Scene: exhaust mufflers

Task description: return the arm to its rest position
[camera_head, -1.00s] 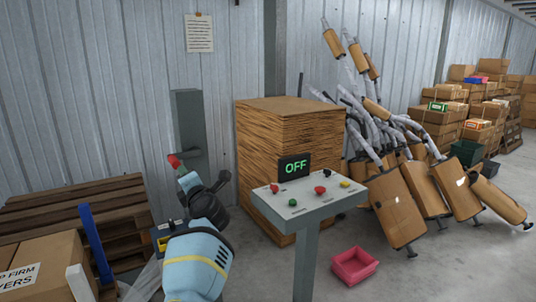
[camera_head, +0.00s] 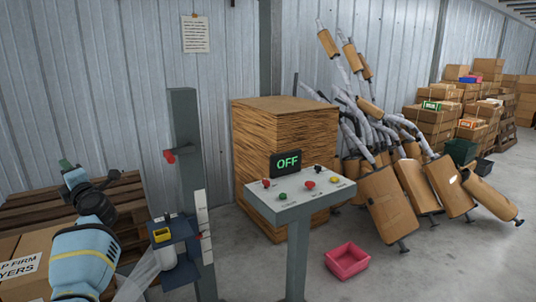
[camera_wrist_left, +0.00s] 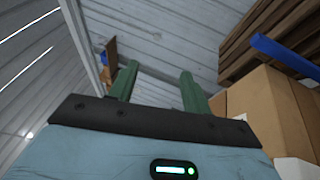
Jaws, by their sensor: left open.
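My left gripper (camera_head: 70,170) is at the left of the head view, in front of the wooden pallets and above the cardboard box. In the left wrist view its two green fingers (camera_wrist_left: 158,72) stand apart with nothing between them. My left arm, light blue with a yellow band, comes up from the lower left. The red-ended lever (camera_head: 168,156) on the grey post (camera_head: 184,120) is to the right of the gripper and clear of it. My right gripper is not in view.
A control stand (camera_head: 300,200) with coloured buttons and a display (camera_head: 286,162) reading OFF stands in the middle. A dark blue box (camera_head: 170,240) is near the post. A cardboard box (camera_head: 30,262) lies close to my arm. A pink bin (camera_head: 347,262) is on the floor.

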